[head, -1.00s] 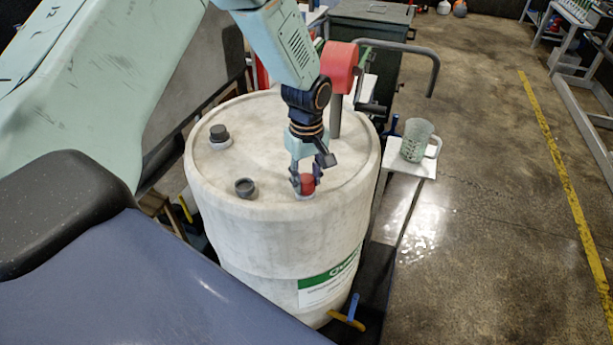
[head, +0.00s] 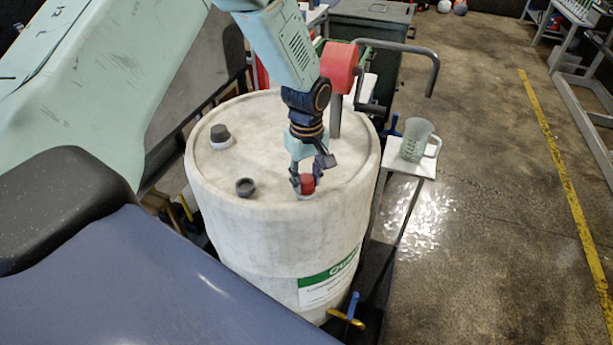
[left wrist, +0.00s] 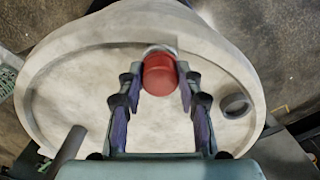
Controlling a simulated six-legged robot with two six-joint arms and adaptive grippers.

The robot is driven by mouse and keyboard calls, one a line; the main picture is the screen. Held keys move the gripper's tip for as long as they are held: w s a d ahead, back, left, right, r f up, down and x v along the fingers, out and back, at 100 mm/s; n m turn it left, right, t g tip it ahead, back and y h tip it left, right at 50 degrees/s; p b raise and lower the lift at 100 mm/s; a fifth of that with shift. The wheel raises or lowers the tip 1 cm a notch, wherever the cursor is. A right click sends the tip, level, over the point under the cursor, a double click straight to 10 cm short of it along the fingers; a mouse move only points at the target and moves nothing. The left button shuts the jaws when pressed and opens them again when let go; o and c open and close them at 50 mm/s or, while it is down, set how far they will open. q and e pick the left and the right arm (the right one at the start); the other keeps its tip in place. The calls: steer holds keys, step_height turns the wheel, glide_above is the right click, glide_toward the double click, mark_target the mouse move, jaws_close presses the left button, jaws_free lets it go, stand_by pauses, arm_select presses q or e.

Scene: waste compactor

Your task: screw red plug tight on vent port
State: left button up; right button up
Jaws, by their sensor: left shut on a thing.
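The red plug (head: 307,184) sits at the vent port near the front right edge of the white drum's top (head: 270,160). My left gripper (head: 307,182) comes down from above and is shut on the red plug. In the left wrist view the plug (left wrist: 159,75) lies between the two fingertips (left wrist: 160,78), with a pale ring of the port (left wrist: 160,49) showing just beyond it. The threads are hidden, so I cannot tell how deep the plug sits. My right gripper is not in view.
A dark cap (head: 220,136) and an open grey port ring (head: 245,187) are on the drum top. A grey pipe (head: 335,115) with a red part (head: 339,65) stands behind the gripper. A jug (head: 415,140) stands on a small white table (head: 405,166) to the right.

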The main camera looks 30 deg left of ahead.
arm_select(q)
steer(key=shift+f, duration=0.15)
stand_by(0.6)
steer(key=o, duration=0.5)
steer(key=c, duration=0.5)
steer(key=m+p, duration=0.1)
steer(key=m, duration=0.4)
steer(key=shift+c, duration=0.2)
steer(key=shift+m, duration=0.3)
steer(key=m, duration=0.4)
steer(key=shift+a+m, duration=0.1)
steer(key=shift+m, duration=0.2)
